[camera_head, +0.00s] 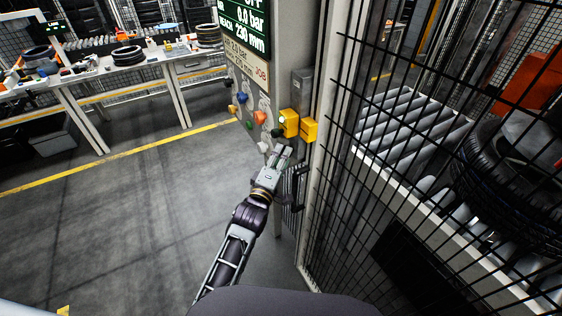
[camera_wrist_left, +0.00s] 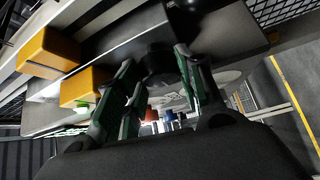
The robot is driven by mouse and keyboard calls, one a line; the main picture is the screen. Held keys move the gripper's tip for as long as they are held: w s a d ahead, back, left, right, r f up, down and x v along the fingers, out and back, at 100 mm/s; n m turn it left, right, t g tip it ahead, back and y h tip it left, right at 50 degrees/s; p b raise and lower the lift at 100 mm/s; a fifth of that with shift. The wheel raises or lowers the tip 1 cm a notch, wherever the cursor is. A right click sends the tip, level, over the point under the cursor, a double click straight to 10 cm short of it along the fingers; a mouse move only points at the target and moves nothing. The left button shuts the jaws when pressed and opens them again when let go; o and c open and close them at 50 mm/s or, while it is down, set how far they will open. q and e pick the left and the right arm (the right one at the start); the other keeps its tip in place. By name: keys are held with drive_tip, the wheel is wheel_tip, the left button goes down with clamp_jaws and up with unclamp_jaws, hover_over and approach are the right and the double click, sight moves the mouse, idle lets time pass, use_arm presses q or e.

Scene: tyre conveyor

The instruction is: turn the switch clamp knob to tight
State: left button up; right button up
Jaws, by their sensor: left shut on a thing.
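A control panel (camera_head: 262,104) with several coloured knobs stands at the centre of the head view. My left gripper (camera_head: 282,152) reaches the lower right part of this panel. In the left wrist view my left gripper (camera_wrist_left: 160,85) has its two green-lined fingers on either side of a dark round knob (camera_wrist_left: 158,58) and is shut on it. The fingers partly hide the knob, and its label and pointer cannot be read, so its setting does not show. My right gripper is not in view.
Two yellow boxes (camera_head: 298,126) sit just right of the knobs; they also show in the left wrist view (camera_wrist_left: 50,52). A mesh fence (camera_head: 345,180) stands close on the right, with a roller conveyor (camera_head: 415,130) and tyres (camera_head: 510,180) behind it. Floor (camera_head: 120,210) at left is clear.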

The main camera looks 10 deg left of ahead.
use_arm(q)
drive_tip(key=shift+f+m+b, duration=0.2)
drive_tip(key=shift+m+b, duration=0.15)
drive_tip(key=shift+m, duration=0.05)
drive_tip(key=shift+t, duration=0.3)
drive_tip(key=o, duration=1)
drive_tip(key=shift+r, duration=0.1)
drive_tip(key=shift+v, duration=5.95)
drive_tip(key=shift+a, duration=0.15)
